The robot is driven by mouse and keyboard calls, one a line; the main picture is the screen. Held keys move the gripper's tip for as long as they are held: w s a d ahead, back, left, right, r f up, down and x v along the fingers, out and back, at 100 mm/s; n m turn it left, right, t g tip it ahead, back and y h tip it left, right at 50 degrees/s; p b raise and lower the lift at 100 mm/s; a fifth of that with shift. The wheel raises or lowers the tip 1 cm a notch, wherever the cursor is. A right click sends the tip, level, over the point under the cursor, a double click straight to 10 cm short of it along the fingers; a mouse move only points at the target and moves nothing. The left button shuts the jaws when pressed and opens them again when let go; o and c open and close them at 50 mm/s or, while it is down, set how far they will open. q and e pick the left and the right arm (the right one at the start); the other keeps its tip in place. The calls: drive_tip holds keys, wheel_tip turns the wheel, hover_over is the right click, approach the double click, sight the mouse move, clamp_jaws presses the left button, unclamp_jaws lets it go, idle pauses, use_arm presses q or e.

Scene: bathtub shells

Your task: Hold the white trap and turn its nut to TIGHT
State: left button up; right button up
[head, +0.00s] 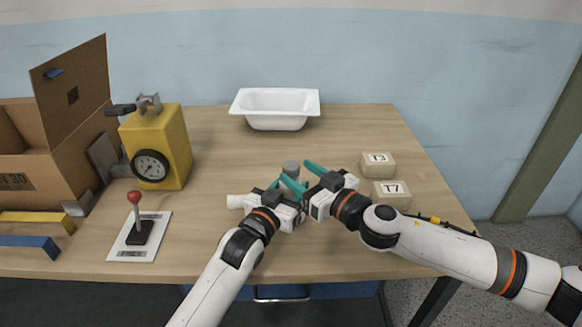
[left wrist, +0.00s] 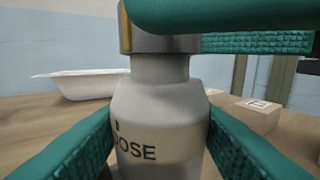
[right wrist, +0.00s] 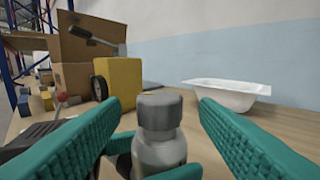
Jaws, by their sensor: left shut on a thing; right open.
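The trap (head: 236,201) stands on the table with a white pipe end to the left and a grey upright body (left wrist: 160,120). The body bears a partly hidden label reading "OOSE". A grey nut (right wrist: 160,110) sits on top, with a yellow mark (left wrist: 125,30) at its left edge in the left wrist view. My left gripper (left wrist: 160,145) is shut on the body below the nut. My right gripper (head: 295,172) is open, its teal fingers on either side of the nut with gaps visible in the right wrist view. One right finger hides part of the nut in the left wrist view.
A white tub (head: 274,124) stands at the back. Blocks T3 (head: 378,158) and T7 (head: 391,188) lie right, near my right arm. A yellow gauge box (head: 172,140), a red-knobbed lever (head: 134,198) and a cardboard box (head: 75,125) are left. The table between tub and trap is clear.

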sight(297, 172)
drive_tip(key=shift+x, duration=1.75)
drive_tip(key=c, duration=1)
